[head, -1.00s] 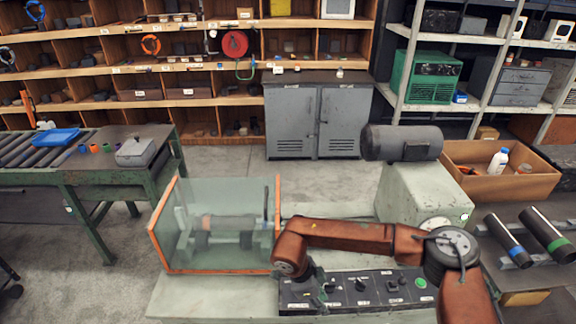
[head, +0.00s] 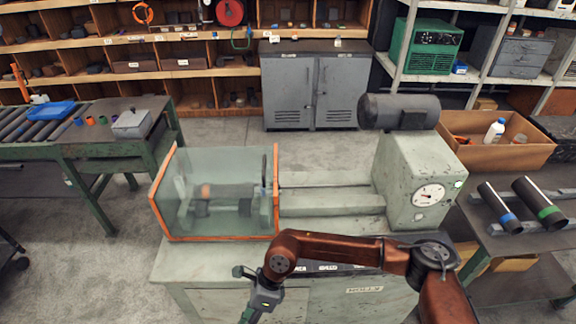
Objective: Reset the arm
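My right arm (head: 335,248) reaches in from the lower right, in front of the grey-green bench machine (head: 330,204). My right gripper (head: 253,300) hangs from its end before the machine's front, at the bottom of the picture. It is small and partly cut off, so its finger state is unclear. My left gripper is not in view. A clear guard with orange edges (head: 153,205) stands on the machine's left, with a pipe-like part (head: 228,190) seen dimly inside. The control panel is mostly hidden behind my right arm.
A dial gauge (head: 428,194) faces out on the machine's right block, under a dark motor (head: 385,111). Blue-banded (head: 500,208) and green-banded (head: 540,204) pipes lie on the right table. A cardboard box (head: 515,155) stands behind them.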

